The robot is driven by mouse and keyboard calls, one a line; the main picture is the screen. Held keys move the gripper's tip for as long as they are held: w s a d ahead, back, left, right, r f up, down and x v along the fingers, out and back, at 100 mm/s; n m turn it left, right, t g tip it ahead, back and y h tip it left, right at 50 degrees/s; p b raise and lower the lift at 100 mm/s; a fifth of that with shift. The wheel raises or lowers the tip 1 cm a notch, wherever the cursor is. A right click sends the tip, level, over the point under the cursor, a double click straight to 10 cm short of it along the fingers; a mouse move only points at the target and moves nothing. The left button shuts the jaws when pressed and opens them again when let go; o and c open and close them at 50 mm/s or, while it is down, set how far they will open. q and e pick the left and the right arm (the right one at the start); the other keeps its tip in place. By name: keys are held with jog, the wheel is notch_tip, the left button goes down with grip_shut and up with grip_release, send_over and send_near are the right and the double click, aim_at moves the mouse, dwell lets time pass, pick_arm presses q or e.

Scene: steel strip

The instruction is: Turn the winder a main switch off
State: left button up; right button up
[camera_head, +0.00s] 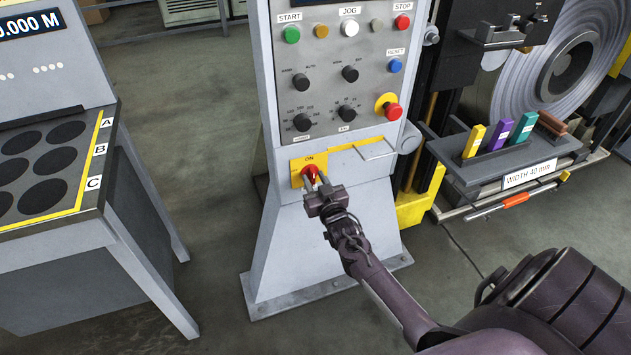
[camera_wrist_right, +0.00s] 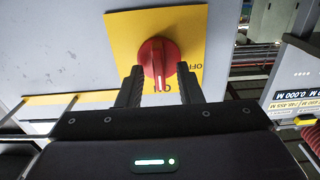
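The winder's main switch (camera_head: 310,170) is a red rotary knob on a yellow plate (camera_head: 296,168), low on the grey control column. In the right wrist view, the red knob (camera_wrist_right: 158,58) has its grip bar pointing at the ON lettering, with OFF on the plate to the right. My right gripper (camera_head: 316,181) is at the switch. In the wrist view, the right gripper's fingers (camera_wrist_right: 159,88) are open, one on each side of the knob, with a visible gap to the grip bar. My left gripper is not in view.
The column's panel (camera_head: 330,75) has several buttons and dials, and a red emergency stop (camera_head: 393,111) above right of the switch. A bar handle (camera_head: 378,149) sticks out to the right. A tool tray (camera_head: 490,168) and a table (camera_head: 110,150) flank the column.

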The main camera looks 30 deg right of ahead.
jog(key=shift+c, duration=0.3)
grip_shut()
jog(key=shift+n, duration=0.3)
jog(key=n, duration=0.3)
jog(key=shift+n+p, duration=0.3)
jog(key=shift+p, duration=0.05)
jog(key=n, duration=0.4)
jog(key=shift+a+p, duration=0.1)
jog(key=shift+p, duration=0.2)
jog(key=n, duration=0.5)
jog(key=shift+a+f+n+p, duration=0.1)
jog(key=shift+f+n+p, duration=0.1)
jog(key=shift+n+p, duration=0.2)
jog(key=shift+f+n, duration=0.1)
jog(key=shift+n, duration=1.8)
